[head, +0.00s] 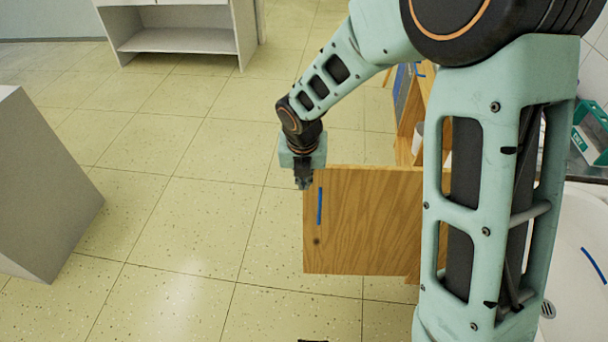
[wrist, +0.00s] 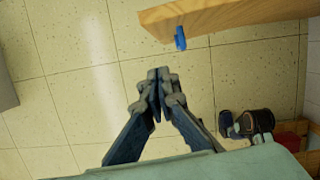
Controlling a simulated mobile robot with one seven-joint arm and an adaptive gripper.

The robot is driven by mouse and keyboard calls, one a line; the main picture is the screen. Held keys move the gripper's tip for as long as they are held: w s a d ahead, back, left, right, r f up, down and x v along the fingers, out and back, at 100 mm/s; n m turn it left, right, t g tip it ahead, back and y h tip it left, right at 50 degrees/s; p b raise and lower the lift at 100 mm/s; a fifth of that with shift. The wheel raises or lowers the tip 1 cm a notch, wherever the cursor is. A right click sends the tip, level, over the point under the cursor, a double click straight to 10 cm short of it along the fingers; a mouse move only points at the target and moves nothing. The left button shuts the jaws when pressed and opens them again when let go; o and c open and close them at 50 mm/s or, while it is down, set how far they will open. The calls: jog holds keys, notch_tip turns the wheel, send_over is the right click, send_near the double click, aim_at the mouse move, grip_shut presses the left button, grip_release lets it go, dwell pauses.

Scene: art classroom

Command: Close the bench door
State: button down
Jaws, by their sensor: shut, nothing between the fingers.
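The bench door (head: 365,225) is a wooden panel with a blue strip handle (head: 320,206). It stands swung open from the wooden bench (head: 405,135), which is partly hidden behind my arm. My gripper (head: 304,184) is at the upper left corner of the door, pointing down, with its fingers shut and empty. In the wrist view the gripper (wrist: 158,78) shows its fingertips together, beside the door's edge (wrist: 200,18) and its blue handle (wrist: 180,38). I cannot tell whether the fingers touch the door.
A grey block (head: 45,190) stands at the left. A white shelf unit (head: 180,38) is at the back. A white basin (head: 580,250) and a green box (head: 592,130) are at the right. The tiled floor (head: 190,230) left of the door is clear.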

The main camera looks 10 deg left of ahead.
jog(key=shift+w+a+f, duration=0.1)
jog(key=shift+w+f, duration=0.45)
jog(key=shift+w, duration=0.25)
jog(key=shift+w+f, duration=0.5)
jog(key=shift+w, duration=0.35)
jog(key=shift+w+a+f, duration=0.1)
jog(key=shift+w+f, duration=0.45)
jog(key=shift+w, duration=0.25)
